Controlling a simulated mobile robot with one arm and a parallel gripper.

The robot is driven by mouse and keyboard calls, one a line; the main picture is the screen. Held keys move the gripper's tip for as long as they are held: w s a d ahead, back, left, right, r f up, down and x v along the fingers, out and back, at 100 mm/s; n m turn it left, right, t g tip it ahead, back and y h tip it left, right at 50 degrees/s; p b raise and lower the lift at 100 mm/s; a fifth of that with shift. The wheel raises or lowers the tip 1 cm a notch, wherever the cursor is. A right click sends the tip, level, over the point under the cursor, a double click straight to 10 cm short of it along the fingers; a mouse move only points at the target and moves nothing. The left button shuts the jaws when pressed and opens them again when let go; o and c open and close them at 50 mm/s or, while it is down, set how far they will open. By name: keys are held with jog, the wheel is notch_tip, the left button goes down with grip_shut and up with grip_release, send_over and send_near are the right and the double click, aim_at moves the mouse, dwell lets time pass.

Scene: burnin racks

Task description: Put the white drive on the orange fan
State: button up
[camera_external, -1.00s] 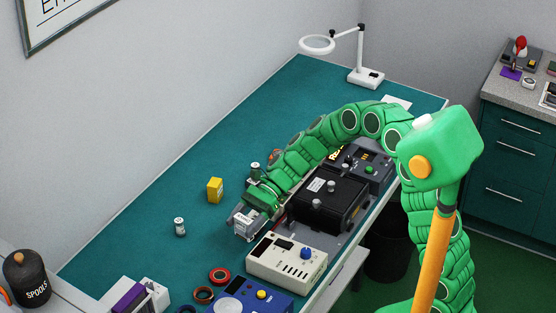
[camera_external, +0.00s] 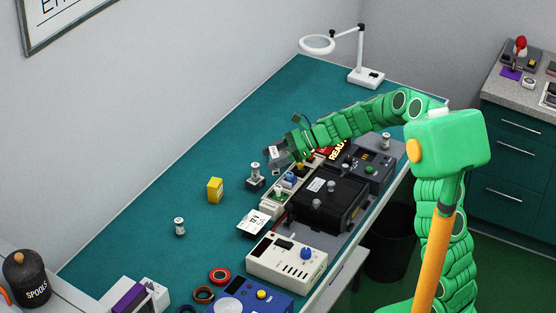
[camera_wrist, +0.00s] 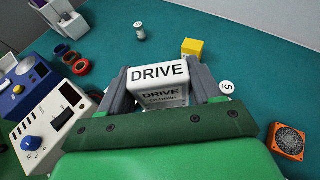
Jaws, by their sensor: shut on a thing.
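The white drive (camera_wrist: 158,82), a small box lettered DRIVE, is between the grey fingers of my gripper (camera_wrist: 160,88) in the wrist view. The fingers are shut on its two sides. In the external view my gripper (camera_external: 278,156) is over the far middle of the teal bench, and the drive is hard to make out there. The orange fan (camera_wrist: 287,142), a square frame with a dark grille, lies on the bench at the lower right of the wrist view, apart from the drive. I cannot make it out in the external view, where my gripper may cover it.
A yellow block (camera_external: 215,190), a small metal cylinder (camera_external: 180,227) and a dark block with a knob (camera_external: 255,179) stand on the bench. Black equipment (camera_external: 326,198) and a cream meter (camera_external: 286,258) line the near edge. The left rear of the bench is mostly clear.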

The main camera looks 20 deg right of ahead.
jog(key=w+d+m+t, duration=0.4)
jog(key=w+d, duration=0.5)
jog(key=d, duration=0.2)
jog(key=shift+h, duration=0.5)
jog(key=shift+w+a+f, duration=0.5)
jog(key=shift+w+f, duration=1.05)
jog(key=shift+w, duration=0.7)
jog(key=shift+w+a+f, duration=0.55)
jog(key=shift+w+f, duration=0.95)
jog(key=shift+w, duration=0.8)
jog(key=shift+w+a+f, duration=0.5)
jog(key=shift+w+f, duration=1.05)
jog(key=shift+w, duration=0.7)
jog(key=shift+w+a+f, duration=0.1)
jog(key=shift+f, duration=1.55)
jog(key=shift+f, duration=0.1)
jog(key=o, duration=1.1)
